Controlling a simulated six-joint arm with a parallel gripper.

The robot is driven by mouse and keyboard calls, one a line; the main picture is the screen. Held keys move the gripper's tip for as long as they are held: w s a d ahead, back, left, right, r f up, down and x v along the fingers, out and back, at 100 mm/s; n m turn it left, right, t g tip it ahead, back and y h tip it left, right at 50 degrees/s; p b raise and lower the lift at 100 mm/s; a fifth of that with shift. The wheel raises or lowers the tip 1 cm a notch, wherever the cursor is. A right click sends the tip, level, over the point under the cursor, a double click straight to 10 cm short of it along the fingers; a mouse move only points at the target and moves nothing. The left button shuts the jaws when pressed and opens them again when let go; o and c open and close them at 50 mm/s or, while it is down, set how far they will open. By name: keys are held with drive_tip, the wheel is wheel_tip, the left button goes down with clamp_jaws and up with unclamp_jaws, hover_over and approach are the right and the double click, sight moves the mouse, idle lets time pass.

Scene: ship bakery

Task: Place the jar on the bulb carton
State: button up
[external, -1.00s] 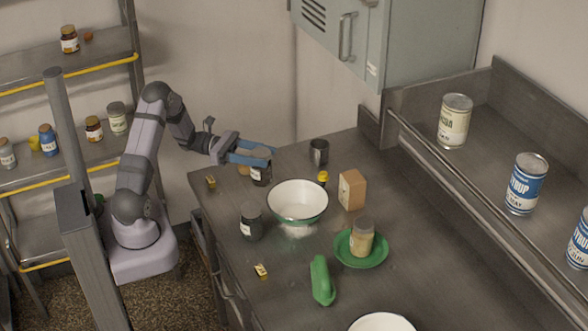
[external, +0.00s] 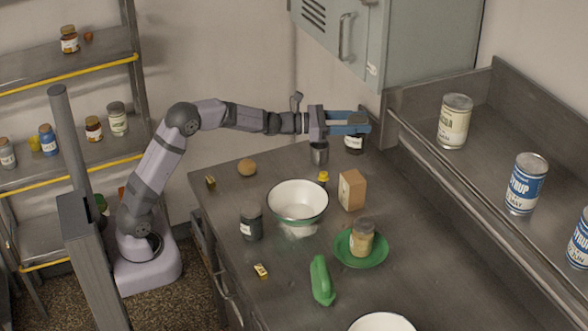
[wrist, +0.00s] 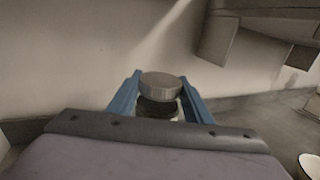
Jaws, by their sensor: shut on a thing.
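My gripper (external: 362,123) is shut on a dark jar (external: 354,144) with a white label, held upright above the back of the counter. In the wrist view its grey lid (wrist: 163,86) shows between the blue fingers, which hide part of its sides. A small brown carton (external: 351,190), which looks like the bulb carton, stands upright on the counter, in front of and below the held jar. Its top is bare. The jar is apart from it.
A dark metal cup (external: 319,153) stands just below my gripper. A small yellow-topped thing (external: 323,179) and a white bowl (external: 297,202) are left of the carton. A jar on a green plate (external: 378,262) stands in front. The wall cabinet (external: 430,40) hangs nearby.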

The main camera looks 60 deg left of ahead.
sight(351, 150)
drive_tip(key=shift+f+p, duration=1.55)
drive_tip(key=shift+f, duration=3.3)
drive_tip(key=shift+f, duration=0.2)
drive_tip(key=o, duration=1.4)
drive_tip(key=shift+r, duration=0.15)
drive_tip(key=shift+s+a+b, duration=0.3)
drive_tip(key=shift+s+b, duration=0.05)
drive_tip(key=shift+s, duration=0.25)
drive_tip(key=b+v, duration=0.3)
drive_tip(key=v, duration=0.7)
drive_tip(key=shift+s+b, duration=0.35)
